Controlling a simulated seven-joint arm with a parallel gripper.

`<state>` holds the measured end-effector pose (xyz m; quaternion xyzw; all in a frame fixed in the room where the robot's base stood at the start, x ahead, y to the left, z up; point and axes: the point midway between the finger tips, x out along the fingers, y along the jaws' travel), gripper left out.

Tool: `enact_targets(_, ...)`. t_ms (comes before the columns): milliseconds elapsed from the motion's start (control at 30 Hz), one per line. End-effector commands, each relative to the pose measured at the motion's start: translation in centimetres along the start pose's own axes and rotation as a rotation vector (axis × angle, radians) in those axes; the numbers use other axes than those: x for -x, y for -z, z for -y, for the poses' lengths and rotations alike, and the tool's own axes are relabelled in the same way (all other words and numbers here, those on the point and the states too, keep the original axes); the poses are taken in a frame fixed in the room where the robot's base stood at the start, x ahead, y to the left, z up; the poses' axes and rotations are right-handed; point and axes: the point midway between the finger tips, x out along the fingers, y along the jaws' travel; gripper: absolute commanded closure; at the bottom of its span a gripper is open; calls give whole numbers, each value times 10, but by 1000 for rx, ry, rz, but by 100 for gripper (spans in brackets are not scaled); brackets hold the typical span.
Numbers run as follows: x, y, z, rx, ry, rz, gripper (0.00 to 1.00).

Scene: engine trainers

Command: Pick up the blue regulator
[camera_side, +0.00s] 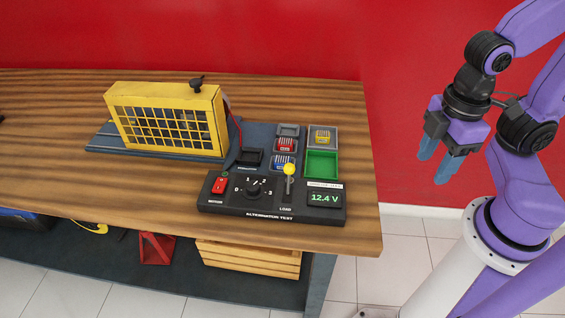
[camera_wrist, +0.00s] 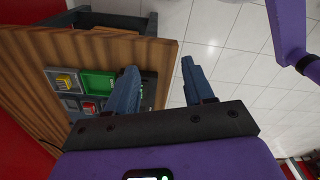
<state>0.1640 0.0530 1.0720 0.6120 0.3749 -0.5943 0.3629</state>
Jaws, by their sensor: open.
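The blue regulator (camera_side: 284,162) is a small finned block in the lowest slot of the left column of slots, just left of the yellow-knobbed lever. A red regulator (camera_side: 286,145) sits in the slot behind it, and a yellow one (camera_side: 322,136) sits in a grey tray to the right. My gripper (camera_side: 437,161) is open and empty, off the right end of the bench and well apart from the regulators. In the wrist view its two fingers (camera_wrist: 158,72) are spread, and I cannot make out the blue regulator there.
An empty green tray (camera_side: 321,164) is in front of the yellow regulator. The black test panel (camera_side: 228,204) has a red switch, a dial, a lever (camera_side: 289,178) standing up, and a display. A yellow-caged unit (camera_side: 165,125) stands on the left. Bare wood lies right of the panel.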

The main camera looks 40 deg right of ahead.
Motion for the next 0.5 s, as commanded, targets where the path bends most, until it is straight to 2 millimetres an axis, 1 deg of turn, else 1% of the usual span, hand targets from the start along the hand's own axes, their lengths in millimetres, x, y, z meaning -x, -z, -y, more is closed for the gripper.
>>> enact_targets(100, 0, 0, 0, 0, 0, 0, 48)
enact_targets(133, 0, 0, 0, 0, 0, 0, 38)
enact_targets(400, 0, 0, 0, 0, 0, 0, 38)
enact_targets(500, 1, 6, -3, -7, 0, 1, 38)
